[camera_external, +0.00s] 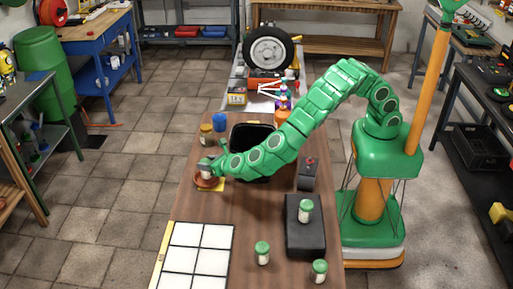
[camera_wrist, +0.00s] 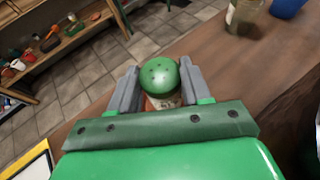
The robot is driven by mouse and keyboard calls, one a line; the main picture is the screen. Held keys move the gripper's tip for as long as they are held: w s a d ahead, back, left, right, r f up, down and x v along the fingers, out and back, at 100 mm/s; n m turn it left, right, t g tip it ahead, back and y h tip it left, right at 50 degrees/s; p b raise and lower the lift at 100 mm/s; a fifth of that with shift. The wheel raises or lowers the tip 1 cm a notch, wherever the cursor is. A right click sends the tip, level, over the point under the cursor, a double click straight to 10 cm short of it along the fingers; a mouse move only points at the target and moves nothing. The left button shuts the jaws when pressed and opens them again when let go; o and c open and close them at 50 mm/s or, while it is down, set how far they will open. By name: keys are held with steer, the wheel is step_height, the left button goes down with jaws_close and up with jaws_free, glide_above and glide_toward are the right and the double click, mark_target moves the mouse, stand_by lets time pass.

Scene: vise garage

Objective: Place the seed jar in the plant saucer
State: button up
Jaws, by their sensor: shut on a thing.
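The seed jar, pale with a domed green lid (camera_wrist: 160,74), is between the two grey fingers of my gripper (camera_wrist: 158,70) in the wrist view. In the external view my gripper (camera_external: 207,163) is shut on the jar at the table's left edge. The jar is upright over the terracotta plant saucer (camera_external: 205,183), which sits near a yellow patch. A sliver of saucer shows under the jar in the wrist view (camera_wrist: 150,103). I cannot tell whether the jar's base touches the saucer.
Other green-lidded jars stand at the front: one on a black box (camera_external: 305,235), one (camera_external: 262,254) and another (camera_external: 319,272) on the table. A white tile panel (camera_external: 195,255) lies front left. A yellow-brown jar (camera_external: 206,134), blue cup (camera_external: 220,122) and black bin (camera_external: 240,140) are behind.

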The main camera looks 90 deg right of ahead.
steer(key=shift+f, duration=0.9)
steer(key=o, duration=1.1)
steer(key=shift+f, duration=0.1)
steer(key=shift+c, duration=0.2)
steer(key=shift+s+a+r, duration=0.15)
steer(key=shift+s+r, duration=0.05)
steer(key=shift+s, duration=0.05)
steer(key=v, duration=1.1)
steer(key=shift+s, duration=0.15)
steer(key=shift+a, duration=0.1)
